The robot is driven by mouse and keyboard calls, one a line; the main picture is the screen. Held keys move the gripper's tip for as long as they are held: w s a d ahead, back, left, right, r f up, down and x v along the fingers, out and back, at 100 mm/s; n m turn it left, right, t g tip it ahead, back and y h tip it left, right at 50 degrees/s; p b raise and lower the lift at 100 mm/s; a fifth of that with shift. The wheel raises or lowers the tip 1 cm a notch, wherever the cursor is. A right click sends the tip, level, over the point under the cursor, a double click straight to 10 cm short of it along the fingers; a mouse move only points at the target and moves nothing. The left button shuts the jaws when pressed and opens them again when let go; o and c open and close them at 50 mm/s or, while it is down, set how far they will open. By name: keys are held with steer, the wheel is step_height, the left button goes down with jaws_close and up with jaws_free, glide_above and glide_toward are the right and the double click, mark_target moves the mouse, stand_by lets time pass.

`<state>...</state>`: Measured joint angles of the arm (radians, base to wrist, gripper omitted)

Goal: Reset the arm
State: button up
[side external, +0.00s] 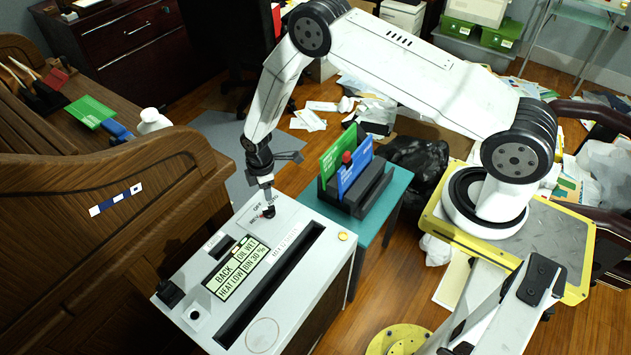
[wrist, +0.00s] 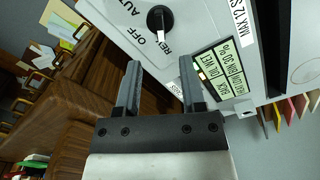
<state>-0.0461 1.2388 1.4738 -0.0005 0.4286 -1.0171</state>
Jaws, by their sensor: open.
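My arm reaches over the shredder (side external: 282,250), a grey-white box with a long dark slot, a display and printed labels on top. My gripper (side external: 268,211) is at the far end of its top panel, by the OFF marking. In the wrist view my gripper (wrist: 158,75) is open, with nothing between its two fingers. A black rotary knob (wrist: 160,20) with a white pointer line sits beyond the fingertips, beside OFF, AUTO and a partly cut-off REV label. The green-lit display (wrist: 222,68) also shows there. In the side view the gripper largely hides the knob.
A teal side table (side external: 385,185) holds a dark rack with green and blue folders (side external: 350,175) close to the shredder. A wooden desk (side external: 120,190) stands at left. Loose papers (side external: 310,118) and a black bag (side external: 420,160) lie on the floor behind.

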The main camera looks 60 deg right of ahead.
steer(key=shift+r, duration=0.1)
stand_by(0.3)
steer(key=shift+r, duration=0.55)
steer(key=s+d+r+m+t, duration=0.1)
steer(key=s+r+m, duration=0.2)
steer(key=r, duration=0.6)
steer(key=s+r+m, duration=0.3)
steer(key=r, duration=0.5)
steer(key=s+r+m, duration=0.3)
steer(key=s+r, duration=0.1)
steer(key=s, duration=0.2)
steer(key=s+d+r+m+t, duration=0.1)
steer(key=s+r+m, duration=0.2)
steer(key=s+r, duration=0.2)
steer(key=s, duration=0.2)
steer(key=shift+s+t, duration=0.3)
